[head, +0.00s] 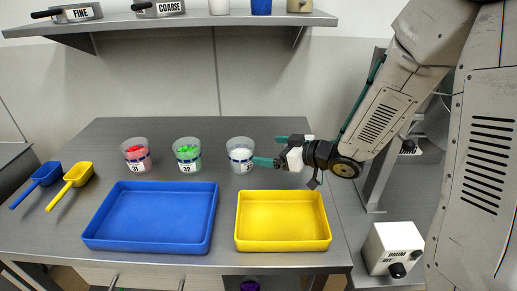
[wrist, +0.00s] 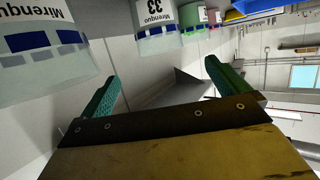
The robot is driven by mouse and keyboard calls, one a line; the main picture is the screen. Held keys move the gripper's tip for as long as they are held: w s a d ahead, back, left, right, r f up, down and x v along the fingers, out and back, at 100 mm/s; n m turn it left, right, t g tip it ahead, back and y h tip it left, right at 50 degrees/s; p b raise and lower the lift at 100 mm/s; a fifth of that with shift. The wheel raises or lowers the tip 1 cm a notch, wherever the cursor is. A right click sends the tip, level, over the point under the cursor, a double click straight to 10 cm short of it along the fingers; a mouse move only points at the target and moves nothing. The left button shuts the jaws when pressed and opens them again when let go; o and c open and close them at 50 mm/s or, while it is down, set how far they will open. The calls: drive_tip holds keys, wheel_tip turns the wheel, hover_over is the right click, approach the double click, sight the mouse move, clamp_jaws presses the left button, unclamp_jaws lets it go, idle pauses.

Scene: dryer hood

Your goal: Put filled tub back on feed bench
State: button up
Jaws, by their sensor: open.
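My gripper (head: 266,150) points left over the grey bench (head: 105,150), with its teal fingers apart and nothing between them; they also show in the wrist view (wrist: 161,72). A white-filled tub labelled 33 (head: 240,158) stands upright just left of the fingertips; it also shows in the wrist view (wrist: 158,25). Left of it stand a green-filled tub labelled 32 (head: 187,157) and a red-filled tub (head: 136,157). In the wrist view a large near tub (wrist: 45,65) stands beside the fingers, its number cut off; in the head view I cannot make it out behind my gripper.
A blue tray (head: 150,215) and a yellow tray (head: 283,215) lie along the front of the bench. A blue scoop (head: 38,182) and a yellow scoop (head: 72,183) lie at left. A shelf (head: 215,18) overhangs the back. A drum switch box (head: 393,248) is at lower right.

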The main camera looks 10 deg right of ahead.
drive_tip(key=s+d+r+m+h, duration=0.3)
drive_tip(key=d+r+h, duration=0.1)
drive_tip(key=d+h, duration=0.25)
drive_tip(key=s+d+r+m+h, duration=0.2)
drive_tip(key=d+r+h, duration=0.25)
drive_tip(key=d, duration=0.25)
drive_tip(key=s+a+r+m+g, duration=0.1)
drive_tip(key=s+g, duration=0.3)
drive_tip(key=s, duration=0.9)
drive_tip(key=s+a+r+m+g, duration=0.1)
drive_tip(key=s+g, duration=0.4)
drive_tip(key=s, duration=0.8)
drive_tip(key=shift+a+r+m+y, duration=0.35)
drive_tip(key=shift+r+m, duration=0.25)
drive_tip(key=shift+m, duration=0.4)
drive_tip(key=shift+s, duration=0.1)
